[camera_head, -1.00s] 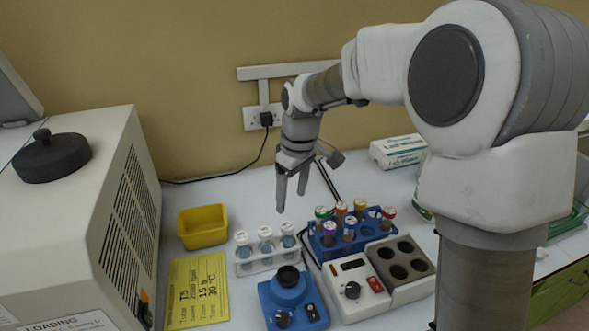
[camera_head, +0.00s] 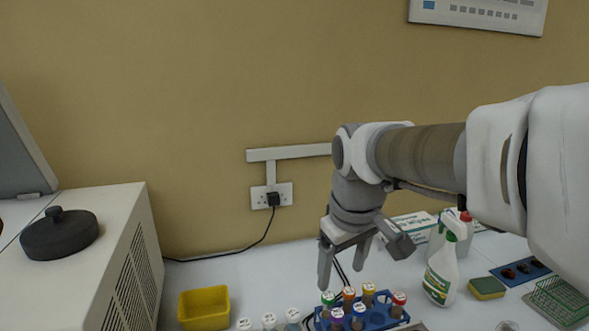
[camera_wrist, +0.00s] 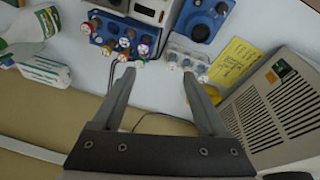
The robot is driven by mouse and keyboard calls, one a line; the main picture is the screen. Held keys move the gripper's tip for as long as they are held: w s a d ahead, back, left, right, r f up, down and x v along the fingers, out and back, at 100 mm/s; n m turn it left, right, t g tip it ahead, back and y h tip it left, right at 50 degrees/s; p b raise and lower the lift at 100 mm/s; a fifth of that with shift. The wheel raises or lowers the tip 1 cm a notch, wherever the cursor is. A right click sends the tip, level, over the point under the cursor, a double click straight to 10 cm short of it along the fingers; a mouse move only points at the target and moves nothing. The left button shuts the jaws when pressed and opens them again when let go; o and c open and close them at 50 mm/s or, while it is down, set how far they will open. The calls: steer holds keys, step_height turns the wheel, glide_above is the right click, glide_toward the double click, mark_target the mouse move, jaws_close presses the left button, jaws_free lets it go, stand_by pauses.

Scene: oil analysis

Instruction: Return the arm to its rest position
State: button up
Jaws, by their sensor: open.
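My gripper (camera_head: 343,262) hangs from my arm with its fingers pointing down, above the bench and behind the blue rack of capped tubes. In the wrist view its two fingers (camera_wrist: 158,88) are spread apart with nothing between them. The blue tube rack (camera_head: 378,312) holds several tubes with coloured caps; it also shows in the wrist view (camera_wrist: 112,28). My arm reaches in from the right side of the head view. The gripper is apart from the tubes.
A yellow bin (camera_head: 204,308) stands left of the rack. A white machine (camera_head: 85,262) with a dark knobbed lid (camera_head: 59,235) is at far left. A spray bottle (camera_head: 441,268), a sponge (camera_head: 487,288) and a green wire rack (camera_head: 560,300) stand right. A wall socket (camera_head: 271,195) is behind.

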steer(key=s+d+f+m+t, duration=0.1)
steer(key=s+d+m, duration=0.2)
steer(key=s, duration=0.4)
steer(key=s+d+f+m+t, duration=0.1)
steer(key=s+d+m, duration=0.2)
steer(key=s, duration=0.4)
steer(key=shift+t, duration=0.3)
steer(key=shift+d, duration=0.1)
stand_by(0.8)
